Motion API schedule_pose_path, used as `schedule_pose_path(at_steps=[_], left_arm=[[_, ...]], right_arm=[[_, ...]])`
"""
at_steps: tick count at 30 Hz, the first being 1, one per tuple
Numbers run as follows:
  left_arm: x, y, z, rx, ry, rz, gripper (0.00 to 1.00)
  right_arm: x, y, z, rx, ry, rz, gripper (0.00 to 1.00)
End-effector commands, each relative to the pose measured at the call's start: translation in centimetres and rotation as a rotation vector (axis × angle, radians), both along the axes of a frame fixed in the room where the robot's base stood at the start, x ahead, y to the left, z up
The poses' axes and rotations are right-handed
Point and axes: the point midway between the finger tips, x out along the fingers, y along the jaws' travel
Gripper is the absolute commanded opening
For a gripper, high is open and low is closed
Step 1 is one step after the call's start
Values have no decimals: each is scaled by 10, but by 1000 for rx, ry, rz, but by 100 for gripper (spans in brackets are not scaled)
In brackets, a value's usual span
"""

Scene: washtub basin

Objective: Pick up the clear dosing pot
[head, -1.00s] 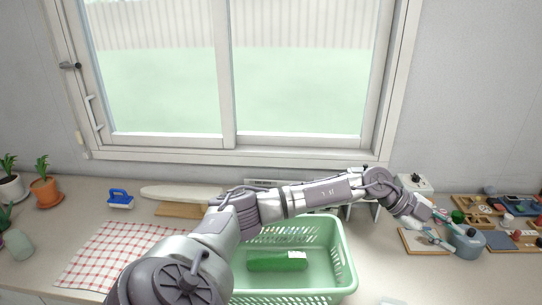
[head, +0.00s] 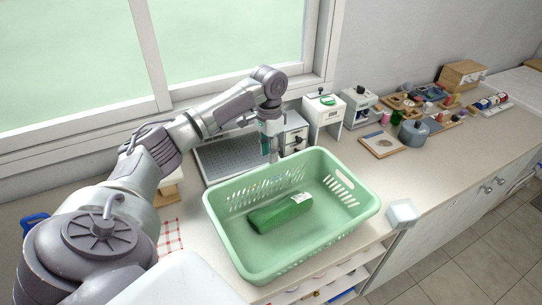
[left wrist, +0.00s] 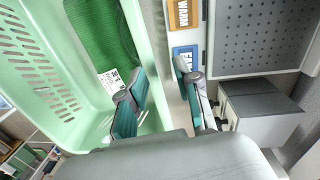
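A small pale, see-through-looking block-shaped vessel (head: 403,214) stands on the counter's front edge, right of the green basket, in the head view. It may be the clear dosing pot, but I cannot tell for certain. My left gripper (head: 271,158) points down at the basket's back rim, well to the left of that vessel. My right gripper is not in view.
The green basket (head: 238,253) holds a green packet (head: 280,213). A grey perforated tray (head: 227,158) and white machines (head: 323,117) stand behind it. A framed board (head: 380,144) and a grey-blue pot (head: 413,132) lie further right. Bare counter lies right of the basket.

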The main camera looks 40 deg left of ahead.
Motion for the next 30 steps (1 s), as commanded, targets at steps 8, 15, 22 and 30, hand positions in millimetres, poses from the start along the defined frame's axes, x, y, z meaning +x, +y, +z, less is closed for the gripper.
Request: schedule_pose_path(at_steps=[8,15,22,30], left_arm=[[-22,-12,-11,-64,91,-66,32],[-26,-15,-40,-63,91,-63,32],[-29,-18,-68,-62,88,-63,32],[-29,-18,-72,-61,84,-63,31]], right_arm=[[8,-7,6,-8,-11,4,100],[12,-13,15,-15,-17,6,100],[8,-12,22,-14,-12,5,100],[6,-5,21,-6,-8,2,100]])
